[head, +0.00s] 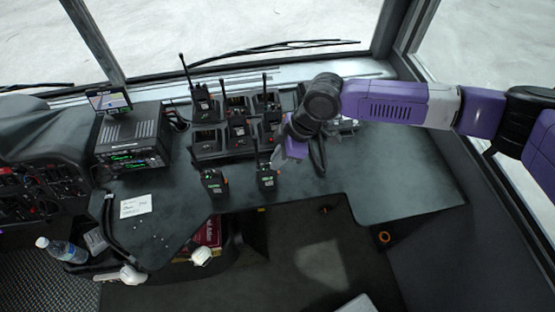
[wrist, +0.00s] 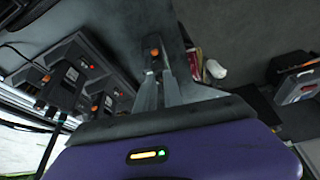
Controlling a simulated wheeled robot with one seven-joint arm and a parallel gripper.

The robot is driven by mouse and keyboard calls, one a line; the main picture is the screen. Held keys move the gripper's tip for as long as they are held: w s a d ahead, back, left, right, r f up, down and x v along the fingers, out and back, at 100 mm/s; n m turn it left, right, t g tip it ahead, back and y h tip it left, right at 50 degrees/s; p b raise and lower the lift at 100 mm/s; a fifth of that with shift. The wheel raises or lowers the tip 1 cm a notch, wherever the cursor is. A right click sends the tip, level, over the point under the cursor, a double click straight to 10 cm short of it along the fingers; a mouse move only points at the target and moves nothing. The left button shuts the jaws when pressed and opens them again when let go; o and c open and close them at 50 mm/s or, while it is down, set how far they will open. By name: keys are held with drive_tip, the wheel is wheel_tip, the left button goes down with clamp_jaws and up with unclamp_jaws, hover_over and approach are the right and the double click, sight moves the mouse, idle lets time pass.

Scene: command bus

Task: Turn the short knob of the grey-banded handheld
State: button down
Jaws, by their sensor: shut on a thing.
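Two dark handhelds stand on the desk's front part in the head view, a left one (head: 213,183) and a right one (head: 266,180). My gripper (head: 274,164) comes down from above onto the top of the right handheld. In the wrist view my gripper (wrist: 157,68) has its grey fingers closed together at the top of a dark handheld (wrist: 153,42) with an orange spot. The jaws are shut on a small part there, which the fingers hide. The grey band and the short knob cannot be made out at this size.
A charger rack (head: 238,138) with several handhelds, some with tall antennas, stands just behind. A radio unit (head: 131,145) with a small screen is at left. A paper note (head: 136,206) lies on the desk (head: 390,175). The desk's right part is mostly clear.

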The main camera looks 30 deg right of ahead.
drive_tip(key=shift+w+f+n+g+y+b, duration=0.1)
drive_tip(key=shift+n+g+y+b, duration=0.1)
drive_tip(key=shift+n+b, duration=0.35)
drive_tip(key=shift+f+n+g+y+b, duration=0.1)
drive_tip(key=shift+n+g+b, duration=0.15)
drive_tip(key=shift+n, duration=0.4)
drive_tip(key=shift+r+n, duration=0.15)
drive_tip(key=shift+n, duration=0.25)
drive_tip(key=c, duration=1.5)
unclamp_jaws()
drive_tip(key=shift+o, duration=0.2)
drive_tip(key=b+v, duration=0.2)
drive_tip(key=v, duration=0.5)
drive_tip(key=shift+r, duration=0.4)
drive_tip(key=shift+d, duration=0.2)
